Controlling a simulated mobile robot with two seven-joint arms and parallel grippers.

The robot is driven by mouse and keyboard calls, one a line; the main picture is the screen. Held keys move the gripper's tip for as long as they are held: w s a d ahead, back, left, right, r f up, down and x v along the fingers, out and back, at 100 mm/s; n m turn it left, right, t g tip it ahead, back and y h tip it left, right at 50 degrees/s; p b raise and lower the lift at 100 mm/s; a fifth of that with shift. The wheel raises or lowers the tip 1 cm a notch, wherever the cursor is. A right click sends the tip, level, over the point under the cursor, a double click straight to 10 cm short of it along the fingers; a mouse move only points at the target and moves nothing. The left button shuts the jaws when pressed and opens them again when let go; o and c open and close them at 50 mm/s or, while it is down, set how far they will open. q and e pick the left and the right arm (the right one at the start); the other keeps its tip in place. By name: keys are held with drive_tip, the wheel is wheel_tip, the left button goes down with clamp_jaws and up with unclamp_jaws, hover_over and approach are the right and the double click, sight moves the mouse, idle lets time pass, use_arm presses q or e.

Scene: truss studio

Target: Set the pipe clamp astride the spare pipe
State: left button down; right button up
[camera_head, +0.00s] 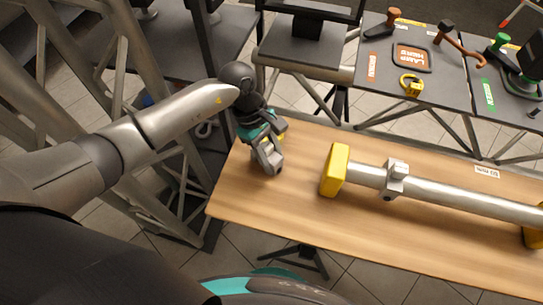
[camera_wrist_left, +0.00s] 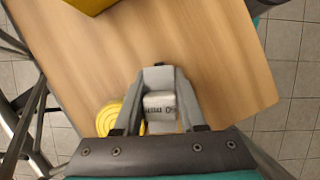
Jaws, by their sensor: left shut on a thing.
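My left gripper (camera_head: 268,166) is over the left end of the wooden table. In the left wrist view, its fingers (camera_wrist_left: 160,98) are shut on a small pale grey block with dark lettering, which I take to be the pipe clamp (camera_wrist_left: 158,104). Its lower shape is hidden. The spare pipe (camera_head: 450,195) is a silver tube lying across the table to the right of the gripper, apart from it. Yellow end blocks (camera_head: 334,170) hold it up. A grey clamp-like fitting (camera_head: 396,180) sits on the pipe near its left end. My right gripper is out of view.
A yellow round thing (camera_wrist_left: 107,119) lies beside the gripper. The wooden table (camera_head: 300,215) is bare in front of the pipe and carries a white label (camera_head: 487,172) behind it. Dark tables with tools and a yellow padlock-like thing (camera_head: 411,85) stand behind. Metal truss stands at left.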

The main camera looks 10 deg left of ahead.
use_arm(q)
drive_tip(key=shift+f, duration=0.1)
drive_tip(key=shift+c, duration=2.4)
unclamp_jaws()
